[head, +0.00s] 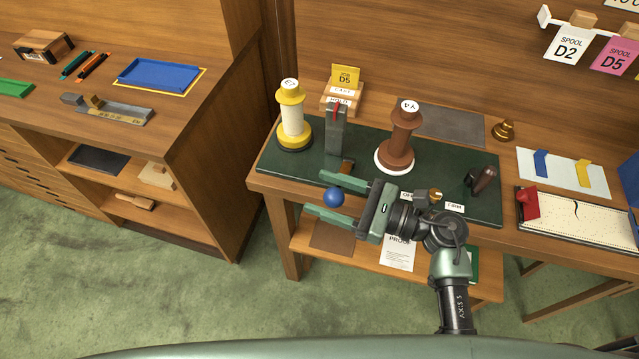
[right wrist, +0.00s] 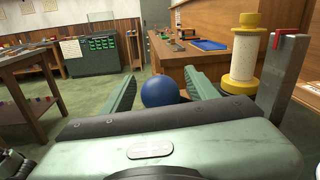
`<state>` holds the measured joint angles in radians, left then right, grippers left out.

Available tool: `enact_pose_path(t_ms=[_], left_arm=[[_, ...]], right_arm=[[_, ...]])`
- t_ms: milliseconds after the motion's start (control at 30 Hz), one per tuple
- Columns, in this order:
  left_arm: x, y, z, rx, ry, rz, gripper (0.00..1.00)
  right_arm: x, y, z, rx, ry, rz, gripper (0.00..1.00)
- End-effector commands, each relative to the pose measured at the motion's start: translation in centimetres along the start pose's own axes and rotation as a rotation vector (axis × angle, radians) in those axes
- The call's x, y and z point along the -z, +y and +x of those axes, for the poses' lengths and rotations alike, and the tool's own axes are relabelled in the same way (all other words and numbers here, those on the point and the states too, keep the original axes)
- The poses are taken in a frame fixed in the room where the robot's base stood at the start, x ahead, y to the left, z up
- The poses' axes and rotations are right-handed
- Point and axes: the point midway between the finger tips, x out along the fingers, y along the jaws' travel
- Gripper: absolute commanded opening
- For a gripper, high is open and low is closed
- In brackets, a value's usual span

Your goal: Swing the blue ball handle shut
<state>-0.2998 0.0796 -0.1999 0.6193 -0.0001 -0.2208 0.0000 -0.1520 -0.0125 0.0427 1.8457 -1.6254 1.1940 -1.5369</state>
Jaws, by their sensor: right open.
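The blue ball handle (head: 334,197) shows at the front edge of the dark green board in the head view. It also shows in the right wrist view (right wrist: 161,92). My right gripper (head: 326,192) is open, with one finger on each side of the ball. The right wrist view shows gaps on both sides of the ball, so the fingers look apart from it. The handle's lever is mostly hidden. A grey upright post (head: 336,132) with a red mark on top stands behind the ball. My left gripper is not in view.
A yellow and white spool (head: 293,118) and a brown spool (head: 398,143) stand on the green board (head: 270,160). A small dark-handled tool (head: 483,181) is at its right. A red-ended tray (head: 580,222) lies farther right. Open floor lies in front of the bench.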

Motion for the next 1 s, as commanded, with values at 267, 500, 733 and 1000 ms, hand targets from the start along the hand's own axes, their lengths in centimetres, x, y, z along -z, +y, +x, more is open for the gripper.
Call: enact_pose_path(t_ms=[267, 500, 733, 1000], left_arm=[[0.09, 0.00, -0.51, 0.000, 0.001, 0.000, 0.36], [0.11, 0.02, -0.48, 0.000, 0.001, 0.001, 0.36], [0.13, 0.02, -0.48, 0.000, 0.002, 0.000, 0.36], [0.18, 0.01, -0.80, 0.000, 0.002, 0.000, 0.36]], right_arm=[[-0.02, 0.03, 1.40, 0.000, 0.000, 0.000, 0.59], [0.00, 0.03, 1.37, 0.000, 0.000, 0.000, 0.37], [0.07, 0.09, 1.36, -0.002, 0.001, 0.002, 0.00], [-0.32, -0.14, 1.33, -0.005, 0.007, 0.029, 0.00]])
